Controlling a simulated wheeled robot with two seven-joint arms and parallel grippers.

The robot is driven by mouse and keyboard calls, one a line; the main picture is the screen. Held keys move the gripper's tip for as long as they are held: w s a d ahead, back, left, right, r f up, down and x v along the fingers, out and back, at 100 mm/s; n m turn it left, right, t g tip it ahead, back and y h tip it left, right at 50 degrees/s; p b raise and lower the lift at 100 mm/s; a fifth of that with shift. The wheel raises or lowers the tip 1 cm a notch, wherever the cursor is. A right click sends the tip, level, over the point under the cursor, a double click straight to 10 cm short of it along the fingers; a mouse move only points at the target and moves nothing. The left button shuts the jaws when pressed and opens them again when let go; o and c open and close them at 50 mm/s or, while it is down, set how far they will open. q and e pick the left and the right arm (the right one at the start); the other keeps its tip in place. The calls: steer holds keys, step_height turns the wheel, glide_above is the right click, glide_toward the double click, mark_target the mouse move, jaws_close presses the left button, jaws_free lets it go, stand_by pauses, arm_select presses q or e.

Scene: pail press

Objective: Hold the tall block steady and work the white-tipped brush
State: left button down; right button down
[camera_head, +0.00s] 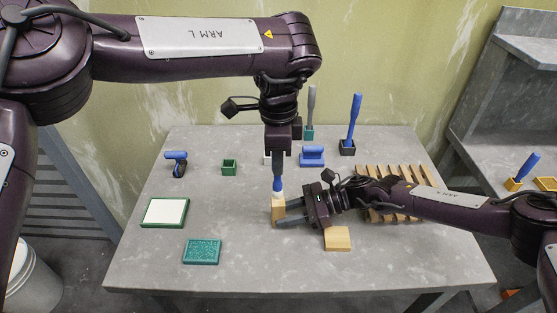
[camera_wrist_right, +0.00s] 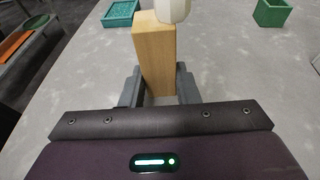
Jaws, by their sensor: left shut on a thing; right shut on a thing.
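The tall block (camera_head: 278,210) is light wood and stands upright near the table's middle; it also shows in the right wrist view (camera_wrist_right: 155,55). My right gripper (camera_head: 285,217) comes in from the right and is shut on the block low down, one finger on each side (camera_wrist_right: 158,88). My left gripper (camera_head: 278,158) is above it, pointing down, shut on the white-tipped brush (camera_head: 278,184). The brush has a blue handle, and its white tip (camera_wrist_right: 173,9) is at the block's top. I cannot tell whether the tip touches the wood. The handle's upper part is hidden.
A flat wooden block (camera_head: 337,238) lies just right of the tall block, under my right arm. A slatted rack (camera_head: 418,178) is behind that arm. A green tile (camera_head: 202,251) and white pad (camera_head: 165,212) lie left. Holders with upright tools (camera_head: 347,150) stand at the back.

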arm_select(q)
steer(key=shift+s+d+f, duration=0.1)
steer(key=shift+s+d, duration=0.05)
steer(key=shift+s, duration=1.35)
steer(key=shift+w, duration=1.5)
steer(key=shift+s, duration=0.1)
steer(key=s, duration=0.2)
steer(key=shift+s, duration=0.35)
